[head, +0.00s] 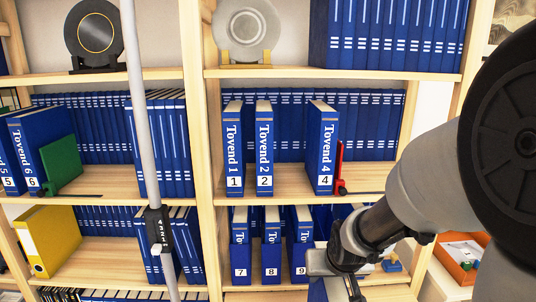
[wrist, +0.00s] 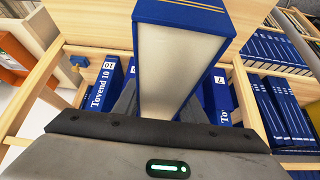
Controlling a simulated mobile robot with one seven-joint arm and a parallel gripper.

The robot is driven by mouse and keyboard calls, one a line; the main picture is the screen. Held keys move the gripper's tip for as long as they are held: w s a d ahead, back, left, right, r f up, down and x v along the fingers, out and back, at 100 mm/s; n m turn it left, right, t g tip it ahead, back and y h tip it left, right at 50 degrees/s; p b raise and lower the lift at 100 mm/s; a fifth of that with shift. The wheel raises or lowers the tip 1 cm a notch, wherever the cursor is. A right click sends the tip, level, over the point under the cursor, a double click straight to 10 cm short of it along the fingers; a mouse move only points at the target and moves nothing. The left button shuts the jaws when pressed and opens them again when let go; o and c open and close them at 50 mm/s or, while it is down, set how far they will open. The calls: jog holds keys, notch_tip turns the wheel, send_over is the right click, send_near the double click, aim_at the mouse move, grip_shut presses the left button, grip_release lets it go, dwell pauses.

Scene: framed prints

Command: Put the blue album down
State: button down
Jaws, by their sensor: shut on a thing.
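My gripper (wrist: 170,112) is shut on a blue album (wrist: 185,12), seen close in the wrist view with its pale page edges facing the camera. Its spine label is hidden. In the head view my gripper (head: 328,285) is low, in front of the lower shelf, partly hidden by my arm; I cannot make out the held album there. Blue albums Tovend 1 (head: 233,145), Tovend 2 (head: 264,145) and Tovend 4 (head: 322,145) stand upright on the middle shelf (head: 292,183), with a gap between 2 and 4.
A red bookend (head: 340,170) stands right of Tovend 4. Albums 7 (head: 240,250), 8 (head: 271,250) and 9 (head: 301,245) stand on the shelf below; Tovend 10 (wrist: 103,85) shows in the wrist view. A row of blue albums (head: 375,120) stands behind. An orange tray (head: 452,262) is at right.

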jog(key=r+p, duration=0.2)
jog(key=w+r+p, duration=0.1)
jog(key=r+p, duration=0.1)
jog(key=p, duration=0.1)
jog(key=r+p, duration=0.2)
jog(key=p, duration=0.1)
jog(key=shift+w+r, duration=0.3)
jog(key=shift+r, duration=0.05)
jog(key=shift+f, duration=0.1)
